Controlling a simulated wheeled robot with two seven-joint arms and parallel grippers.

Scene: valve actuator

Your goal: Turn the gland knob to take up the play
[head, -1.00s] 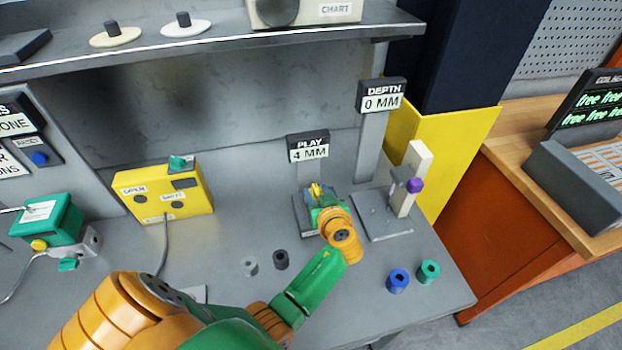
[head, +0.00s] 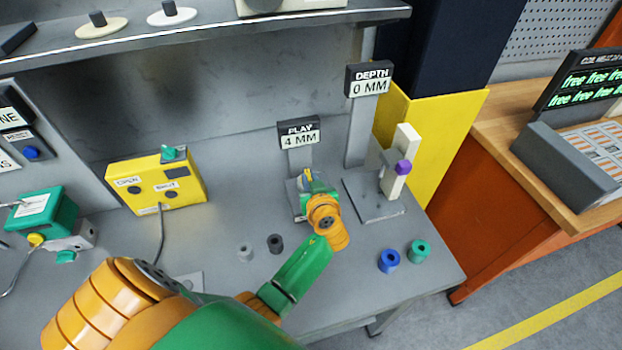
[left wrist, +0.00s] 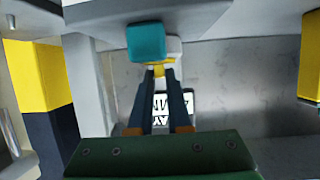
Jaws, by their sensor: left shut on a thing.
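My left gripper (left wrist: 160,74) is shut on a small yellow piece (left wrist: 158,69), which looks like the gland knob; the fingertips hide part of it. Beside it in the left wrist view are a teal block (left wrist: 146,42) and a whitish part. In the head view my left gripper (head: 310,186) is at the small fixture below the PLAY sign (head: 299,132), and my wrist hides most of that fixture. The sign reads 4 MM. My right gripper is out of view.
A stand with a purple knob (head: 403,167) is right of the fixture, under the DEPTH sign (head: 369,79) reading 0 MM. A yellow box (head: 157,184) and green device (head: 38,214) stand left.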

